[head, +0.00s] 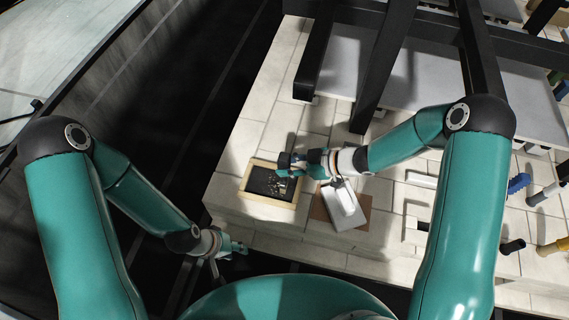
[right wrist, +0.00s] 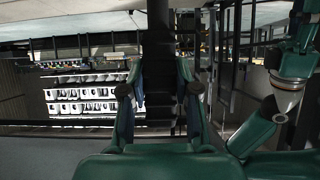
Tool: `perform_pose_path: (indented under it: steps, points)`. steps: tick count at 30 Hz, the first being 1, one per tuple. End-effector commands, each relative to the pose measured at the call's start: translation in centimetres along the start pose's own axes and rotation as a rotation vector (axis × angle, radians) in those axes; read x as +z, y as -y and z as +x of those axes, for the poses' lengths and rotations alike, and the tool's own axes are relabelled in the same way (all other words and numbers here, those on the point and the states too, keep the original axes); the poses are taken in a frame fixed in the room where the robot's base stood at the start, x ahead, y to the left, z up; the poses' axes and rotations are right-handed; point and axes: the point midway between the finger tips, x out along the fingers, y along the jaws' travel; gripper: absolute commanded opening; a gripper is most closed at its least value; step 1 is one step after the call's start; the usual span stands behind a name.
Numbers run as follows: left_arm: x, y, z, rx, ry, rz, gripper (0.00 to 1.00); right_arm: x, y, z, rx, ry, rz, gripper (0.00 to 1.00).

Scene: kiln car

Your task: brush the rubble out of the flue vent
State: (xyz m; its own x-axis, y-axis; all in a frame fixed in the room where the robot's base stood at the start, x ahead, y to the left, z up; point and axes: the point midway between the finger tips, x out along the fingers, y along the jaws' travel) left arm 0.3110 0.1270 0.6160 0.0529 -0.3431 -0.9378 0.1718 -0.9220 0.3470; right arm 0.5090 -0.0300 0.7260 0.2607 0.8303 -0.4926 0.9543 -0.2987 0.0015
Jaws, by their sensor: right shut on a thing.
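The flue vent (head: 253,182) is a dark square opening in a pale wooden frame on the brick deck, in the middle of the head view. Small pale rubble (head: 282,186) shows on its dark surface, toward the right. My right gripper (head: 283,166) is over the vent's far right part, shut on what looks like the brush, mostly hidden in the head view. In the right wrist view something dark and upright stands between the two fingers (right wrist: 162,88). My left gripper (head: 242,248) hangs off the deck's near edge, apart from the vent; its finger opening is too small to judge.
A white tray (head: 345,203) lies on a brown sheet (head: 327,214) just right of the vent. Dark beams (head: 382,70) stand over the deck behind it. Blue (head: 518,183) and yellow-handled (head: 552,247) items lie at the far right. A dark gap (head: 200,130) runs along the left.

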Motion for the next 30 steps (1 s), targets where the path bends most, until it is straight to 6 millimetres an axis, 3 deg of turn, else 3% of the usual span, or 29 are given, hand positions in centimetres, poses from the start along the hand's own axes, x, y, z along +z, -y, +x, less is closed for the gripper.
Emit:
perform_pose_path:
  steps: [8, 22, 30]
  points:
    - [0.0, 0.0, -0.1, 0.000, 0.000, 0.000, 0.40, 0.1, -0.6, -0.5, 0.017, 0.003, 0.005, 0.00]
    - [0.0, 0.1, 0.4, 0.000, 0.000, 0.000, 0.40, -1.9, -0.6, 3.1, 0.009, 0.001, 0.004, 0.00]
    - [0.0, 0.2, 0.5, 0.000, 0.000, 0.000, 0.40, -2.5, -0.7, 3.9, 0.009, 0.001, 0.005, 0.00]
